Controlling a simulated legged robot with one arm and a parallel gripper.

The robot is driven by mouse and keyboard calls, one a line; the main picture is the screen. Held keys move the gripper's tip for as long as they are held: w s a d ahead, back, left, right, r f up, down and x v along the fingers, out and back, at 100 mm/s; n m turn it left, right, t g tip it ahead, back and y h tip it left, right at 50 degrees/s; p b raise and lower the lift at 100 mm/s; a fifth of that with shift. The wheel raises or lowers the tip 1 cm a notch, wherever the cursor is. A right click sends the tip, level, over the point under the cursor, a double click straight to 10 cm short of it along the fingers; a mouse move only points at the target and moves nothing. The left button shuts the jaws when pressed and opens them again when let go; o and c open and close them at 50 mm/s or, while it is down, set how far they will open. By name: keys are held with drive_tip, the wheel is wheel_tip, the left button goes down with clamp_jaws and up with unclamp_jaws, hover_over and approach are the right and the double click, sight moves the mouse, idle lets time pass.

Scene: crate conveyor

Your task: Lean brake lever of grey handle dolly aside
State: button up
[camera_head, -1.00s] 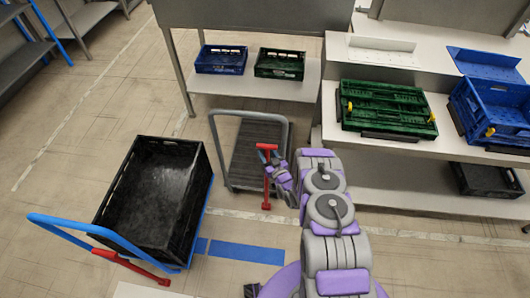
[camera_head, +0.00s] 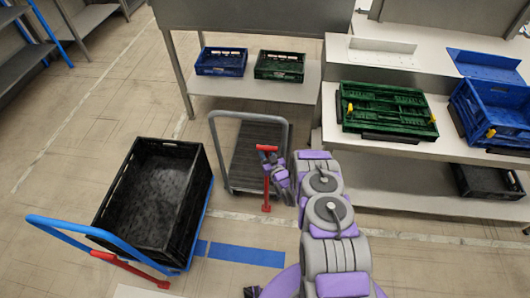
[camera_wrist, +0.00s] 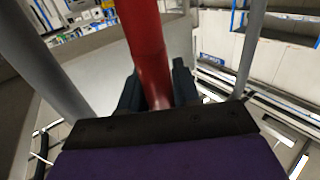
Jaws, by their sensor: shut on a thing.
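The grey handle dolly (camera_head: 252,158) stands in the middle of the head view, its grey tube handle (camera_head: 213,150) on the near side. Its red brake lever (camera_head: 267,186) stands upright at the handle, with a crossbar at the top and a foot near the floor. My gripper (camera_head: 275,162) is at the upper part of the lever. In the wrist view the red lever (camera_wrist: 145,45) runs down between the dark fingers of my gripper (camera_wrist: 158,95), which is shut on it. The fingertips are partly hidden behind the lever.
A blue-handled dolly (camera_head: 75,232) with a black crate (camera_head: 190,215) and its own red lever (camera_head: 130,268) stands at left. A table with blue (camera_head: 221,62) and green crates (camera_head: 280,66) is behind; a shelf (camera_head: 420,190) is at right.

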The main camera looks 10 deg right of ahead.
clamp_jaws()
drive_tip(key=shift+a, duration=0.15)
drive_tip(key=w+a+f+n+g+p, duration=0.1)
drive_tip(key=w+a+n, duration=0.1)
drive_tip(key=a, duration=0.9)
drive_tip(key=shift+w+a+f+h, duration=0.25)
drive_tip(key=shift+w+a+h, duration=0.15)
drive_tip(key=shift+w, duration=0.5)
drive_tip(key=shift+d, duration=0.15)
drive_tip(key=o, duration=0.5)
unclamp_jaws()
drive_tip(key=shift+a, duration=0.2)
drive_tip(key=o, duration=0.3)
drive_tip(key=shift+w+a+f, duration=0.1)
drive_tip(key=shift+a+f, duration=0.05)
drive_tip(key=shift+a, duration=0.25)
drive_tip(key=shift+o, duration=0.2)
